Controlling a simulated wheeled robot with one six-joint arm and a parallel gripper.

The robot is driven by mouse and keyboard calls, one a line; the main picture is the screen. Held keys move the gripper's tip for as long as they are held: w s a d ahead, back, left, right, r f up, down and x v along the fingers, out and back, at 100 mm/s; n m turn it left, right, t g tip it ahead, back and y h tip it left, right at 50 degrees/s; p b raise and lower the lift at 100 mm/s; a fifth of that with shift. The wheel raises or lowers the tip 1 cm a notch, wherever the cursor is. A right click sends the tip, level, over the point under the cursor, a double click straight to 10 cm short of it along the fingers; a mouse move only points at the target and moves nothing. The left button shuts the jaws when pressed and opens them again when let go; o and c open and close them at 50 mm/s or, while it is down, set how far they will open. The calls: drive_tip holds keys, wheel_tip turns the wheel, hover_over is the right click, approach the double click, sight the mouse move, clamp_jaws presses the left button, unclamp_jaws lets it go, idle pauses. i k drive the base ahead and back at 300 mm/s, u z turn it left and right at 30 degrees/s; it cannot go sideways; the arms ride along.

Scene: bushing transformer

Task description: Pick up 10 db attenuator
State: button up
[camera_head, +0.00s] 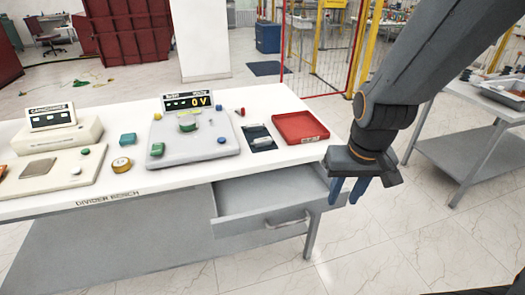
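I cannot pick out the 10 dB attenuator for sure, as no label for it is readable. A small silver-grey piece (262,141) lies on a dark mat on the white bench and could be it. My gripper (347,191) hangs at the right, past the bench's right end, pointing down.
The white bench (120,185) carries a red tray (300,128), a grey console (190,150) reading 0 V, a tape-like roll (122,165), a teal block (128,139) and a calibrator-like unit (55,135). The grey drawer (265,200) is pulled out below.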

sight(264, 142)
drive_tip(key=u, duration=0.55)
drive_tip(key=i, duration=0.5)
drive_tip(key=z, duration=0.7)
drive_tip(key=i, duration=0.4)
drive_tip(key=z, duration=0.35)
